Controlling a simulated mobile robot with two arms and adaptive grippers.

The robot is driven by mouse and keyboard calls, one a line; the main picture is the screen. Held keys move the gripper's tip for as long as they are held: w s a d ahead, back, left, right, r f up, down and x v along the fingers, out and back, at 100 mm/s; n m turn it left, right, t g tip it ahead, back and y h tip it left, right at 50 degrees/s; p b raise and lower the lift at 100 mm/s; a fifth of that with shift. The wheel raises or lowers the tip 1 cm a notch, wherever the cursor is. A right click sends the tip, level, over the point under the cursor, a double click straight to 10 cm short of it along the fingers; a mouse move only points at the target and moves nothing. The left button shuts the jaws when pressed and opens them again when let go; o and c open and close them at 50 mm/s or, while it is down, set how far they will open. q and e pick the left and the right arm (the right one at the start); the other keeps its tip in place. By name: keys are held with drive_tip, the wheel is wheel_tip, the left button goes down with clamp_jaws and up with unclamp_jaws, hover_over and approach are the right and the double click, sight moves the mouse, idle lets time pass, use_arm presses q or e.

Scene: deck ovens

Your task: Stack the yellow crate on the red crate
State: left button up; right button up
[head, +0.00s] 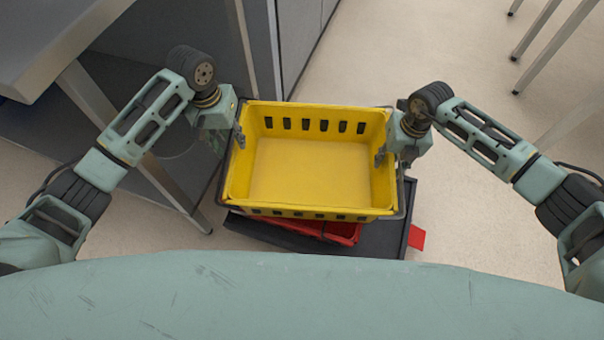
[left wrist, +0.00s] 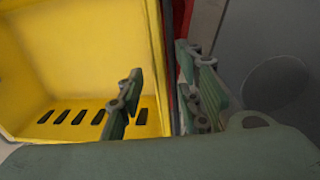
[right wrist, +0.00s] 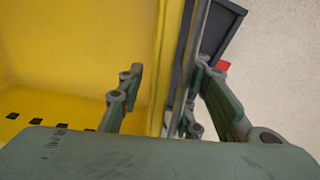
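The yellow crate (head: 310,170) is empty and upright, between my two arms in the head view. It covers most of the red crate (head: 342,232), whose near edge shows below it. The gap between the crates cannot be judged. The wall runs between the fingers (left wrist: 160,75) in the left wrist view. My right gripper (head: 388,150) straddles the right wall the same way, also seen in the right wrist view (right wrist: 168,85).
A dark platform (head: 385,240) with a red tab (head: 417,238) is under the crates. A grey counter (head: 50,35) with metal legs stands at the left, near my left arm. Dark cabinet panels (head: 185,35) are behind.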

drive_tip(key=shift+r, duration=0.15)
use_arm(q)
drive_tip(key=r, duration=0.5)
drive_tip(key=shift+a+r, duration=0.15)
drive_tip(key=shift+a, duration=0.15)
use_arm(e)
wheel_tip(320, 180, up, 12)
drive_tip(key=d, duration=0.1)
drive_tip(key=shift+d+f, duration=0.15)
drive_tip(key=shift+f, duration=0.05)
